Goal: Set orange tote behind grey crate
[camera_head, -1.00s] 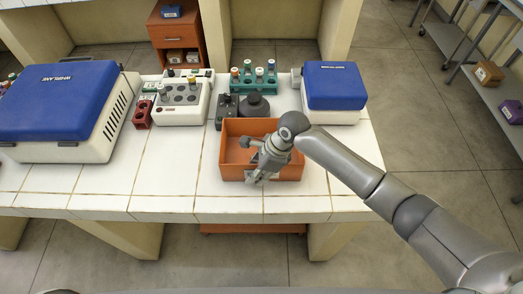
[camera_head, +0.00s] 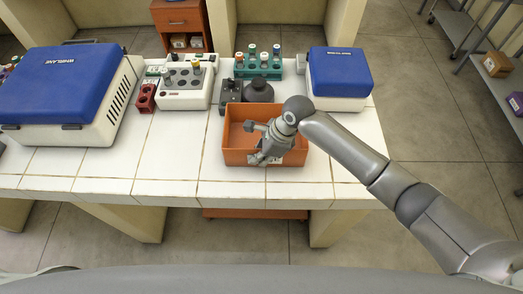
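The orange tote (camera_head: 236,157) stands upright on the white tiled bench, near its front edge and right of the middle. It looks empty where its inside shows. My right gripper (camera_head: 260,159) points down at the tote's near wall, with my arm coming in from the right. The gripper and wrist hide part of the tote's inside and near wall. I cannot tell whether its fingers are closed on that wall. My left gripper is not in view. I see no grey crate in this view.
A blue-lidded device (camera_head: 339,75) stands at back right, a larger one (camera_head: 62,85) at left. The bench (camera_head: 165,165) is clear left of the tote.

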